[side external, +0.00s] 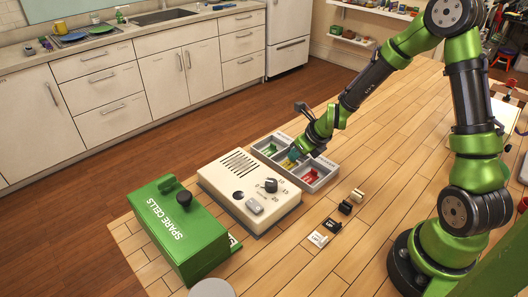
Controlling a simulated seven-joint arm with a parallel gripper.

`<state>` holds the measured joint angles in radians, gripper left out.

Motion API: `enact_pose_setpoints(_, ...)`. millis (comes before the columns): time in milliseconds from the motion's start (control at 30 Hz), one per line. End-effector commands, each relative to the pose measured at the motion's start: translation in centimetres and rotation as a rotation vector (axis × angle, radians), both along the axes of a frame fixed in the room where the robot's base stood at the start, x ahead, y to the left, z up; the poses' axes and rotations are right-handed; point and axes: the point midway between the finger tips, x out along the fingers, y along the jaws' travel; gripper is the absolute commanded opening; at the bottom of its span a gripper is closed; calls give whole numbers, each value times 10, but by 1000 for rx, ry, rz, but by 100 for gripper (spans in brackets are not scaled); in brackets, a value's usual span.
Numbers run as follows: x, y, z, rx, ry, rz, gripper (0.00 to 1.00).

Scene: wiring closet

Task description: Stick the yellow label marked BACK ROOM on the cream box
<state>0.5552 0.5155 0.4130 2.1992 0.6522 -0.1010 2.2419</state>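The cream box (222,180) stands on the wooden table, with a slotted grille, a dark knob and a grey switch on its top. My gripper (293,153) is low over the middle of the grey tray (329,181), just beyond the box. Something yellow (288,163) shows in the tray right under the gripper, partly hidden by it. I cannot tell whether the fingers are open or shut there. Small tags lie on the table right of the box: a white one (317,239) and a black one (332,225) with print too small to read. No BACK ROOM marking is readable.
The tray also holds green pieces (269,149) and red pieces (311,176). A green SPARE CELLS box (165,225) stands left of the cream box.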

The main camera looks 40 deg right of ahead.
Motion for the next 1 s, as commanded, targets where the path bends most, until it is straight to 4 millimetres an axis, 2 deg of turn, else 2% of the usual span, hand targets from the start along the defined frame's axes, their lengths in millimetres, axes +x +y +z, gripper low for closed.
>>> enact_pose_setpoints(533, 0, 0, 13, -1, 0, 1, 0)
enact_pose_setpoints(867, 0, 0, 15, -1, 0, 0, 0)
enact_pose_setpoints(1000, 0, 0, 22, -5, 0, 3, 0)
